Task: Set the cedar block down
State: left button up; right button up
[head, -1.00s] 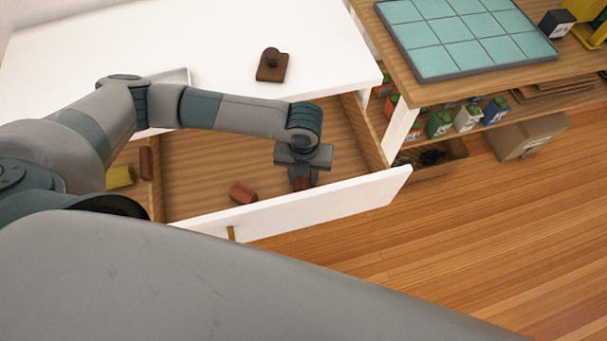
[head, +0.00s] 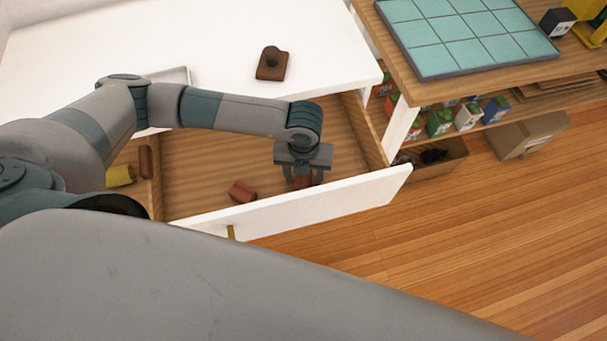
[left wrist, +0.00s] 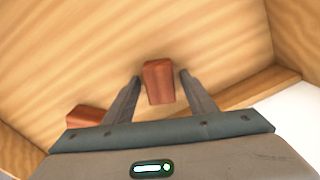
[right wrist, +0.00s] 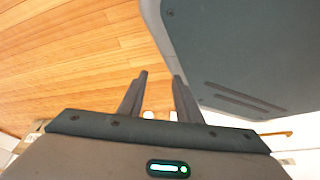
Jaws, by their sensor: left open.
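A reddish-brown block, which I take as the cedar block (left wrist: 159,82), lies in the open drawer (head: 215,160), between the fingers of my left gripper (left wrist: 160,78). In the left wrist view there is a gap on each side of the block. In the head view my left gripper (head: 304,177) reaches down into the drawer near its front right and partly hides the block (head: 302,183). My right gripper (right wrist: 159,76) is open and empty in the right wrist view; it is not made out in the head view.
Another reddish block (head: 243,191) lies left of the gripper in the drawer. A left compartment holds a yellow piece (head: 120,176) and a brown piece (head: 145,162). The drawer's white front (head: 330,203) stands close. A brown knobbed object (head: 272,66) sits on the white top.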

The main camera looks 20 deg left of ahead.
pick_arm(q)
jog(key=shift+r, duration=0.1)
jog(key=shift+r, duration=0.1)
notch_tip(320, 180, up, 2)
notch_tip(320, 180, up, 10)
jog(key=b, duration=0.2)
pick_arm(e)
jog(key=w+a+r+t, duration=0.2)
jog(key=w+a, duration=0.1)
jog(key=w, duration=0.4)
jog(key=shift+w+r+y, duration=0.15)
jog(key=shift+w+y, duration=0.15)
jog(key=shift+y, duration=0.1)
jog(key=shift+s+a, duration=0.1)
jog(key=shift+s, duration=0.2)
